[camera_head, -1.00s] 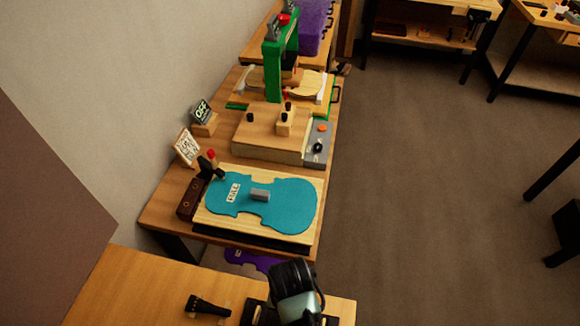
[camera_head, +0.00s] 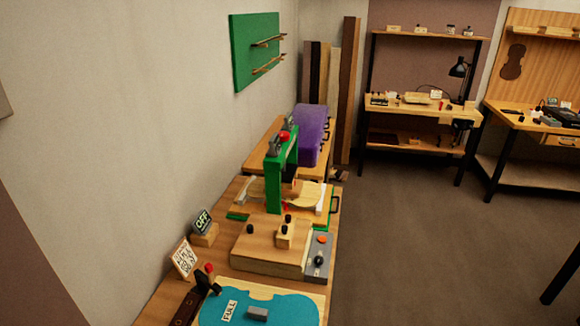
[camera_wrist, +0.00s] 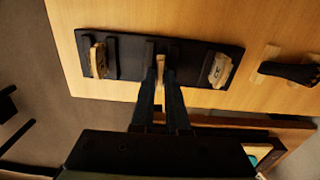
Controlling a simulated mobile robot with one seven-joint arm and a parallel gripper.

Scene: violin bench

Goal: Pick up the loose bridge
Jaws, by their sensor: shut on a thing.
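In the wrist view my gripper (camera_wrist: 160,88) reaches over a black rack (camera_wrist: 192,58) on a wooden bench. Its two dark fingers are shut on a small pale wooden piece, which looks like a bridge (camera_wrist: 160,60), at the middle of the rack. Only its upper part shows between the fingertips. I cannot tell whether it still touches the rack. Two other pale bridges stand in the rack, one at its left end (camera_wrist: 98,60) and one at its right (camera_wrist: 219,69), both with marks on them. The head view does not show my gripper or the rack.
A black tailpiece-like part (camera_wrist: 290,72) lies right of the rack on the bench top (camera_wrist: 262,28). In the head view, a blue violin-shaped plate (camera_head: 278,307), a wooden fixture (camera_head: 265,255) and a green press (camera_head: 273,185) stand along the wall. Open floor (camera_head: 420,250) lies to the right.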

